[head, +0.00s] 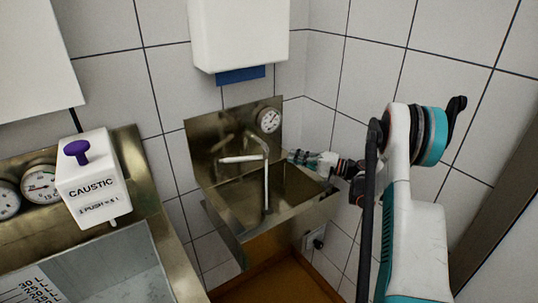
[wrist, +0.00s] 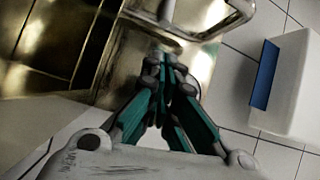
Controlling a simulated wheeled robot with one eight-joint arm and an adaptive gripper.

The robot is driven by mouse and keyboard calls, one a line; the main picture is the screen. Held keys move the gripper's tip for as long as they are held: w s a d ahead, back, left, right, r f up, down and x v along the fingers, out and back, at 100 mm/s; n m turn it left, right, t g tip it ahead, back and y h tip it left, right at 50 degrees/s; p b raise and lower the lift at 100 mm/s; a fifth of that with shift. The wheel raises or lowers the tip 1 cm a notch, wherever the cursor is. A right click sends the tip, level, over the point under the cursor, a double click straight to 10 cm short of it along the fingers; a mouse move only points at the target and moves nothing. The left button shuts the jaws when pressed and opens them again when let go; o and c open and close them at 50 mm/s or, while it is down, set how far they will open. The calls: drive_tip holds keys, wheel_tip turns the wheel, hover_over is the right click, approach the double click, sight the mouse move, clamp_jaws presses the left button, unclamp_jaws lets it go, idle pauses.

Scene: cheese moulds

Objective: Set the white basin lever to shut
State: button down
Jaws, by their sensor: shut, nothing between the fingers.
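The white basin lever (head: 241,159) is a pale bar lying roughly level in front of the steel splashback, left of the spout (head: 266,180) of the small steel basin (head: 232,222). My gripper (head: 293,156) is just right of the spout, over the basin's right side, pointing left towards the lever. A gap shows between the fingertips and the lever. In the wrist view my gripper (wrist: 164,62) has its fingers together and empty, close below a curved metal pipe (wrist: 228,24). I cannot clearly tell the lever from the pipework in that view.
A round gauge (head: 269,121) sits on the splashback. A white dispenser with a blue underside (head: 239,36) hangs above. At left are a caustic dispenser (head: 92,180) with a purple knob, gauges and a steel vat (head: 130,275). Tiled walls stand close behind and to the right.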

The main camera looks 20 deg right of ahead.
drive_tip(key=b+x, duration=0.3)
drive_tip(key=x, duration=0.6)
drive_tip(key=shift+w+a+f, duration=0.15)
drive_tip(key=shift+a+f, duration=0.1)
